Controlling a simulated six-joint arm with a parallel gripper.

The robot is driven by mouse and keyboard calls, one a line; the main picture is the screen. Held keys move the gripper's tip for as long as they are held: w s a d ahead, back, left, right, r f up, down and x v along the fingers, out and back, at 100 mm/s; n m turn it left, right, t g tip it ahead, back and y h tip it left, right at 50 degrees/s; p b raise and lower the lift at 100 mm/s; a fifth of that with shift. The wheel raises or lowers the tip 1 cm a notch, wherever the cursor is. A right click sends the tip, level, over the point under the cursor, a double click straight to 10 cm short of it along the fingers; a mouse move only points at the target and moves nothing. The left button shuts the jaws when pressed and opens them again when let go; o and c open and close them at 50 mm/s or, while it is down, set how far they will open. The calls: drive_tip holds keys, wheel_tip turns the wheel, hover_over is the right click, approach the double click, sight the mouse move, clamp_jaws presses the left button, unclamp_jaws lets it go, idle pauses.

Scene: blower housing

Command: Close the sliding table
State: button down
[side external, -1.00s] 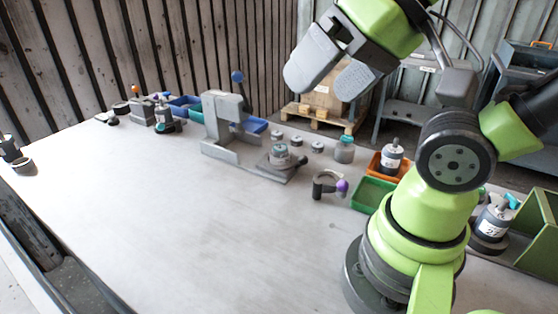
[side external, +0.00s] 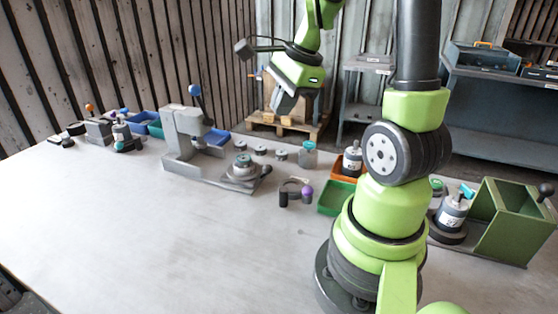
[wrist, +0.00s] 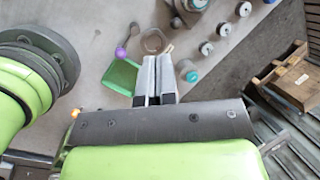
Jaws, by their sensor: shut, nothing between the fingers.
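The grey press (side external: 188,140) with a blue-knobbed lever stands at the table's far side. Its sliding table (side external: 252,184) sticks out to the right of the press frame, clear of the space under the head. A round grey part with a teal-tinted top (side external: 243,166) sits on the sliding table. My gripper (side external: 284,108) is shut and empty, high above the far side of the table and right of the sliding table, not touching it. In the wrist view the two fingers (wrist: 158,60) lie side by side, and part of the sliding table (wrist: 187,14) shows at the top edge.
Small round parts (side external: 261,150) and a teal-topped jar (side external: 307,155) stand right of the press. The front left table is bare.

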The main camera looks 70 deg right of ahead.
drive_tip(key=s+d+f+m, duration=0.4)
drive_tip(key=d+f+m, duration=0.3)
drive_tip(key=m, duration=0.1)
drive_tip(key=shift+m+g, duration=0.3)
drive_tip(key=shift+g, duration=0.1)
drive_tip(key=x, duration=0.9)
drive_tip(key=shift+w+f, duration=0.1)
drive_tip(key=shift+w, duration=0.1)
drive_tip(key=w, duration=0.1)
drive_tip(key=w+f, duration=0.1)
drive_tip(key=w, duration=0.1)
drive_tip(key=shift+a, duration=0.2)
drive_tip(key=shift+w+a+f, duration=0.1)
drive_tip(key=shift+w, duration=0.4)
drive_tip(key=shift+w, duration=0.15)
